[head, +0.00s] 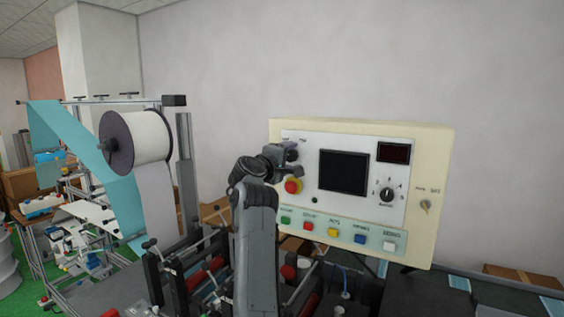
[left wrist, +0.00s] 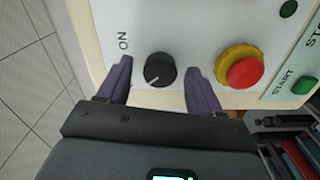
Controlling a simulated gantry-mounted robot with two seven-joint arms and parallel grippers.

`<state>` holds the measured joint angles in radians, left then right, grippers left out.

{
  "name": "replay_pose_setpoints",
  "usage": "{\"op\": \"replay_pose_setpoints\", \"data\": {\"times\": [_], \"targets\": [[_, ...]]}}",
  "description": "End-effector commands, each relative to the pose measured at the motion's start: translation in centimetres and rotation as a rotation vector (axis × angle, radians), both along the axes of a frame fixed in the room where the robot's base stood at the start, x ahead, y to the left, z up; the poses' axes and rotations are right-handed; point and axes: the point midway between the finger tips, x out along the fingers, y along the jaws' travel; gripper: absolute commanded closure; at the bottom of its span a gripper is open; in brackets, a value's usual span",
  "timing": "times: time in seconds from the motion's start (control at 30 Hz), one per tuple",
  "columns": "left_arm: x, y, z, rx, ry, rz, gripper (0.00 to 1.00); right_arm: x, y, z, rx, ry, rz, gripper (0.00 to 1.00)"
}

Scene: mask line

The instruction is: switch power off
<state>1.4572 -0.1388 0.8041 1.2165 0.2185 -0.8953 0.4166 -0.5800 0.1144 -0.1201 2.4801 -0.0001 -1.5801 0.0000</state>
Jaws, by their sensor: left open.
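The cream control panel (head: 442,165) stands in the middle right of the head view. In the left wrist view, a black rotary power knob (left wrist: 160,66) with a white pointer line sits on the panel face, with an "ON" label beside it. My left gripper (head: 291,161) is at the panel's upper left corner and hides the knob in the head view. Its fingers (left wrist: 160,84) are open, one on each side of the knob, with a gap to it on both sides. I cannot tell how deep they reach. My right gripper is not in view.
A red emergency button (head: 292,187) on a yellow collar sits close below the left gripper. A dark screen (head: 343,172), a selector knob (head: 387,195), a key switch (head: 426,205) and a row of coloured buttons share the panel. A white material roll (head: 151,136) stands left.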

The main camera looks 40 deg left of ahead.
Motion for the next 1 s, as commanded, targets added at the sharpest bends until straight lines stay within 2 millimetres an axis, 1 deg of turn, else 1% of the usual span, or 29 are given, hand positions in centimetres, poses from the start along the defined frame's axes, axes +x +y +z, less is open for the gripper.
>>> {"op": "replay_pose_setpoints", "data": {"times": [0.17,0.27,0.5,0.63,0.8,1.0], "targets": [[-1.5,-0.2,-0.3,0.001,0.001,0.002,0.35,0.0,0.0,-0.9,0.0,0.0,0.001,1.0],[-3.0,-0.5,-0.4,0.001,0.0,0.001,0.35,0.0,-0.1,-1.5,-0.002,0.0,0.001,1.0],[-7.1,-1.3,-0.3,0.001,0.0,0.002,0.35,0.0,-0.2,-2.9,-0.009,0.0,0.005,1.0],[-8.8,-1.5,-0.3,0.0,0.001,0.002,0.35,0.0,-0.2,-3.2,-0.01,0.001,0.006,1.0],[-10.0,-1.8,-0.2,0.0,0.002,-0.001,0.35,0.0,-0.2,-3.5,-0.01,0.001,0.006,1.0],[-10.4,-1.9,-0.1,-0.001,0.001,-0.001,0.35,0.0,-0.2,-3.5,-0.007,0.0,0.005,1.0]]}}
